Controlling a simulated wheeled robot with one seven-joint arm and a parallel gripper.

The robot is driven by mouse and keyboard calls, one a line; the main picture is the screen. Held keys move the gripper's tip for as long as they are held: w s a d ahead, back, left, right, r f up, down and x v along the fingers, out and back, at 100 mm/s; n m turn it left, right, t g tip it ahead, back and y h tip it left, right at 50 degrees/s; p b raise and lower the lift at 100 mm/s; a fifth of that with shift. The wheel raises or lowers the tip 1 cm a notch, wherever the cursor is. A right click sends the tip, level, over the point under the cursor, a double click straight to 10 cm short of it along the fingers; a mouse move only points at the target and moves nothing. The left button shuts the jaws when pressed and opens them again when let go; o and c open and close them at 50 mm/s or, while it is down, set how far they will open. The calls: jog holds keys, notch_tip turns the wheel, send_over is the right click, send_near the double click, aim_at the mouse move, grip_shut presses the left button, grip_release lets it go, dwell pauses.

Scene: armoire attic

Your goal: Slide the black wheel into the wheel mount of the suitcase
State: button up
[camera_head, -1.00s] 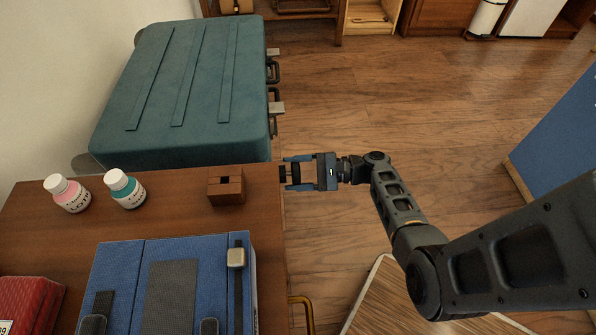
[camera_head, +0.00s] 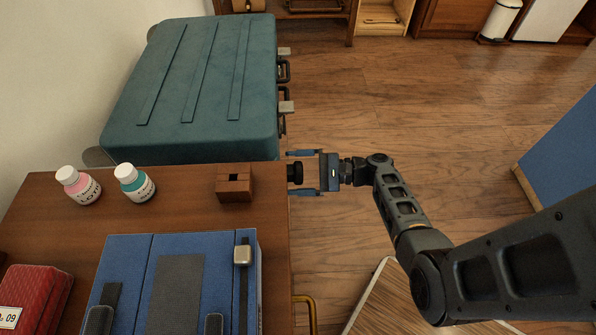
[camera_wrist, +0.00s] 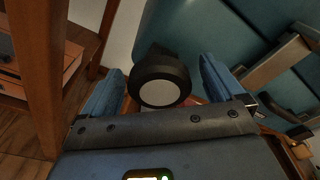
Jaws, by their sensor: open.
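The teal suitcase (camera_head: 200,85) stands on the floor beyond the table, its handles toward the right. The black wheel (camera_head: 297,172) shows just right of the table edge, between the spread fingers of my gripper (camera_head: 290,172). In the wrist view the wheel (camera_wrist: 160,82) has a pale grey face and a dark piece behind it, in front of the suitcase (camera_wrist: 225,50). My gripper is open, with a finger on either side of the wheel and gaps visible. The wheel mount is mostly hidden behind the wheel; I cannot tell how deep the wheel sits.
Table edge and suitcase are close to my gripper.

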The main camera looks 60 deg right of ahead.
jog(key=v, duration=0.7)
jog(key=shift+s+d, duration=0.2)
jog(key=shift+s, duration=0.1)
dwell(0.4)
jog(key=s+a+f+n+g+h+p, duration=0.2)
jog(key=s+a+f+g+h+p, duration=0.15)
jog(key=s+a+f, duration=0.35)
jog(key=s+a+r+n+g+h+p, duration=0.35)
jog(key=s+a+n+h, duration=0.2)
jog(key=s, duration=0.25)
jog(key=s+a+r+n+t+p, duration=0.1)
jog(key=r+n, duration=0.3)
jog(key=r, duration=0.9)
jog(key=s+a+r+n+t+p, duration=0.2)
jog(key=a+r+n+t, duration=0.2)
jog(key=r, duration=0.9)
jog(key=s+a+r+n+t+p, duration=0.1)
jog(key=r+n, duration=0.4)
jog(key=r, duration=0.8)
jog(key=shift+s+a+t+h, duration=0.3)
jog(key=shift+s+a+t, duration=0.3)
jog(key=shift+a+t, duration=0.45)
